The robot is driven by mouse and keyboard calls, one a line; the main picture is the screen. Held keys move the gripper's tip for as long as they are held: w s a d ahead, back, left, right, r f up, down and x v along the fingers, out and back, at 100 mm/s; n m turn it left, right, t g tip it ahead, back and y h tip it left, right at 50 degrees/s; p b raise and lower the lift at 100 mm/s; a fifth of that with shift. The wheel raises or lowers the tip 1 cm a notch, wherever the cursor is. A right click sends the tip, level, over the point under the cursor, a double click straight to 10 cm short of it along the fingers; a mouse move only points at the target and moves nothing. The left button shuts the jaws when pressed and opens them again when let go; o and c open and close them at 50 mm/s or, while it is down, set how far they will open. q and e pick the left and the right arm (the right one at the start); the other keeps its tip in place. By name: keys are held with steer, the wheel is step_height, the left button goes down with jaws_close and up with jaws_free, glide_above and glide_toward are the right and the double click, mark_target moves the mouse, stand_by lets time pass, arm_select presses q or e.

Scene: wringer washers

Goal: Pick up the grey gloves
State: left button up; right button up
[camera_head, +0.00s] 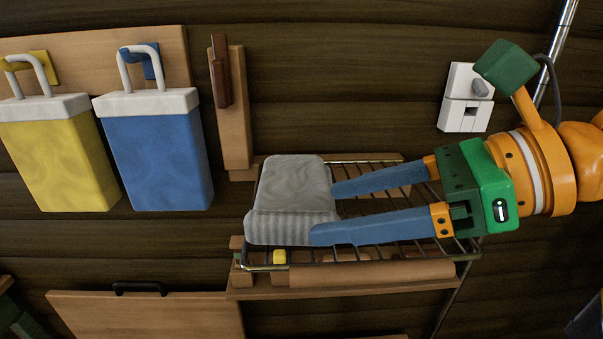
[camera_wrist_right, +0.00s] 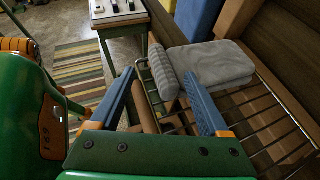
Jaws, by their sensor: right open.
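The grey gloves (camera_head: 292,185) lie as a folded bundle with a ribbed cuff on the left end of a wire rack (camera_head: 385,240). In the right wrist view the gloves (camera_wrist_right: 215,62) lie just beyond the fingertips, with the ribbed cuff towards the gap between them. My right gripper (camera_head: 322,212) comes in from the right over the rack. Its blue fingers are apart, with their tips at the right edge of the gloves; the lower tip overlaps the cuff's edge in the head view. I cannot tell whether they touch. My left gripper is out of view.
A yellow bag (camera_head: 60,160) and a blue bag (camera_head: 157,160) hang on the wooden wall at the left. A white switch box (camera_head: 465,98) is on the wall above my right gripper.

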mark_target(270, 214)
steer(key=shift+w, duration=0.4)
steer(key=shift+w+a+f, duration=0.1)
steer(key=shift+a+f, duration=0.05)
steer(key=shift+a, duration=0.25)
steer(key=a+p, duration=0.2)
steer(key=a, duration=0.1)
steer(key=p+x, duration=0.1)
steer(key=x, duration=0.2)
steer(key=shift+w+a+f, duration=0.1)
steer(key=shift+w+f, duration=0.15)
steer(key=shift+s, duration=0.15)
steer(key=c, duration=0.8)
jaws_close()
